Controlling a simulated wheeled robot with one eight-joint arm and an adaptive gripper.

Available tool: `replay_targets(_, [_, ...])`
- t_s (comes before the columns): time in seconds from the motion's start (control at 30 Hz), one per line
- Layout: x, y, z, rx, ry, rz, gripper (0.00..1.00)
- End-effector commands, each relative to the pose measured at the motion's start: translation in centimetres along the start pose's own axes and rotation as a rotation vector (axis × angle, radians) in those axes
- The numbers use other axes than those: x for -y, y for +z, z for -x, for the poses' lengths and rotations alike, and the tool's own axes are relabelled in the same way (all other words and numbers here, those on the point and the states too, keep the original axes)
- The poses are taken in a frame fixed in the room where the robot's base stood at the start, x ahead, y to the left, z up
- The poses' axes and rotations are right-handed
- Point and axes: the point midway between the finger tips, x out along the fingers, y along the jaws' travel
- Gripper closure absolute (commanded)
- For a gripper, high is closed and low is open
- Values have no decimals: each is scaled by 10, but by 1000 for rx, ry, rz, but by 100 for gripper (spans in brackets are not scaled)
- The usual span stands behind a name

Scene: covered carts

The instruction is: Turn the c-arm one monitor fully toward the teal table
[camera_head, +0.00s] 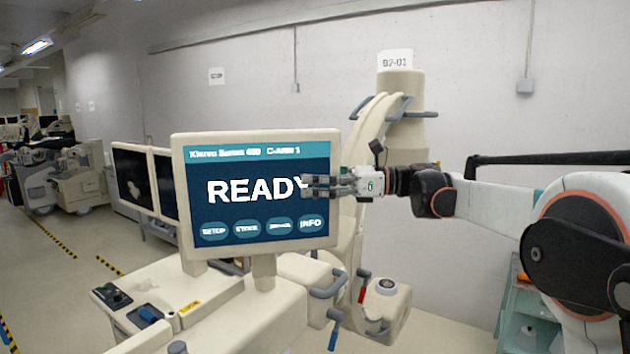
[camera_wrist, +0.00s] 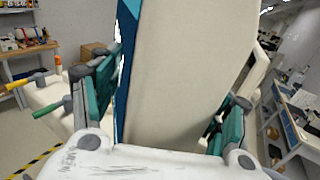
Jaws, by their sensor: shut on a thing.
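The c-arm one monitor (camera_head: 255,250) is a cream-framed screen in the head view, reading "READY" with "C-ARM 1" in its header. It stands upright on the cream console, its screen facing my head camera. My gripper (camera_head: 330,187) reaches in from the right and is shut on the monitor's right edge, one finger showing over the screen. In the wrist view the fingers of my gripper (camera_wrist: 168,100) lie on both sides of the monitor's cream side (camera_wrist: 190,75); the blue screen face is on the left. A teal table (camera_head: 530,308) shows partly at lower right, behind my arm.
Two dark monitors (camera_head: 133,178) stand close behind at left. The cream C-arm column (camera_head: 405,140) rises behind my gripper. The console (camera_head: 215,305) has handles and levers below the monitor. A workbench with tools (camera_wrist: 25,50) is at left in the wrist view. Floor is open at far left.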

Motion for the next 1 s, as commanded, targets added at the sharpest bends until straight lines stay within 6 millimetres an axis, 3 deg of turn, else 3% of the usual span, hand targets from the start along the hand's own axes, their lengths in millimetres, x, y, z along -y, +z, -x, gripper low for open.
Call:
replay_targets(0.2, [5,4,0,9,-15,-1,74])
replay_targets(0.23, [5,4,0,9,-15,-1,28])
replay_targets(0.27, [5,4,0,9,-15,-1,26])
replay_targets(0.8, [3,1,1,3,-12,0,26])
replay_targets(1.0, [3,1,22,3,-14,0,26])
